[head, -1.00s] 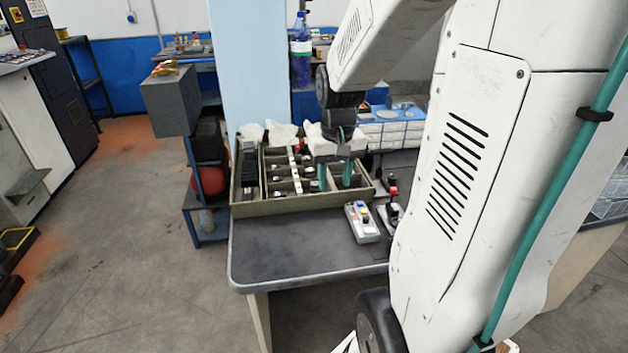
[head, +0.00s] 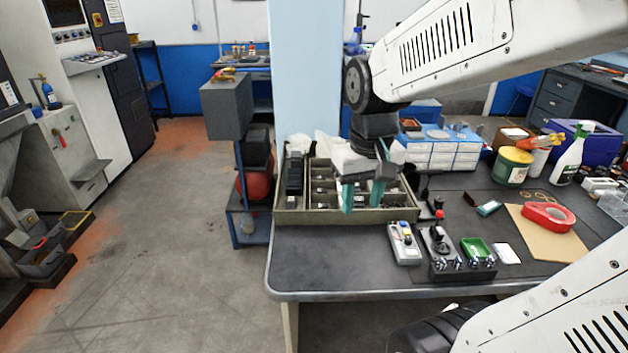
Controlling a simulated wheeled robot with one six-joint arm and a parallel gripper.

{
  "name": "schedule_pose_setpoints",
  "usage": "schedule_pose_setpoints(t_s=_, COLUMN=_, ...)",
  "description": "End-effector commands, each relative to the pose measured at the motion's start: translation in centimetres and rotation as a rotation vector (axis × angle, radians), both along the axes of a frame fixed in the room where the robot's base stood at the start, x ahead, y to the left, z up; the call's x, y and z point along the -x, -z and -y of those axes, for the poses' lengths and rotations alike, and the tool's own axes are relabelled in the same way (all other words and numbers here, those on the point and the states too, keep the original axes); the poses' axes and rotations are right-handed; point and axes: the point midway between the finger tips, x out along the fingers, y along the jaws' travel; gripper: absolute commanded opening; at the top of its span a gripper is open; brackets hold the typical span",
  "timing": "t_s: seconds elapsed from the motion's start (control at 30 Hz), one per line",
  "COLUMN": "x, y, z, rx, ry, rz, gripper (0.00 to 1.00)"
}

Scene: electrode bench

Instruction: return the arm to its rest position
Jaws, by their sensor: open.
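My gripper (head: 362,197) hangs from my arm, pointing down over the right part of the compartment tray (head: 330,216) on the bench. Its two teal fingers are apart and nothing shows between them. The fingertips overlap the tray's front wall in the picture; I cannot tell how high above it they are. My arm reaches in from the right side of the head view. The tray holds dark and light small parts in its compartments, and my gripper hides some of them.
The dark bench (head: 335,262) is clear at its front left. A grey button box (head: 404,243), a joystick box (head: 437,243), a green dish (head: 477,249) and red tape (head: 548,216) lie right of the tray. A pillar (head: 305,70) rises behind the tray.

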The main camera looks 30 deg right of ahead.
Motion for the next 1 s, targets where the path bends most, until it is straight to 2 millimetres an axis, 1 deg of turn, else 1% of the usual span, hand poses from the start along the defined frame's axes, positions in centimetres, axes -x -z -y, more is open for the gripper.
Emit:
schedule_pose_setpoints(t_s=0.33, x=0.0, y=0.0, z=0.0, rx=0.0, ry=0.001, rz=0.0, gripper=0.41)
schedule_pose_setpoints(t_s=0.4, x=0.3, y=0.1, z=0.0, rx=-0.004, ry=0.004, rz=-0.014, gripper=0.41)
schedule_pose_setpoints(t_s=0.47, x=1.5, y=0.2, z=-0.5, rx=-0.013, ry=0.006, rz=-0.046, gripper=0.41)
schedule_pose_setpoints(t_s=0.6, x=4.6, y=-0.9, z=-3.1, rx=-0.013, ry=-0.059, rz=-0.055, gripper=0.41)
schedule_pose_setpoints(t_s=0.73, x=7.3, y=-1.9, z=-5.5, rx=-0.006, ry=-0.141, rz=-0.031, gripper=0.41)
schedule_pose_setpoints(t_s=0.83, x=8.5, y=-2.5, z=-6.7, rx=0.0, ry=-0.197, rz=0.001, gripper=0.41)
schedule_pose_setpoints(t_s=0.9, x=8.9, y=-2.8, z=-7.4, rx=0.003, ry=-0.223, rz=0.024, gripper=0.41)
schedule_pose_setpoints(t_s=1.0, x=9.0, y=-3.1, z=-7.8, rx=0.004, ry=-0.244, rz=0.041, gripper=0.41)
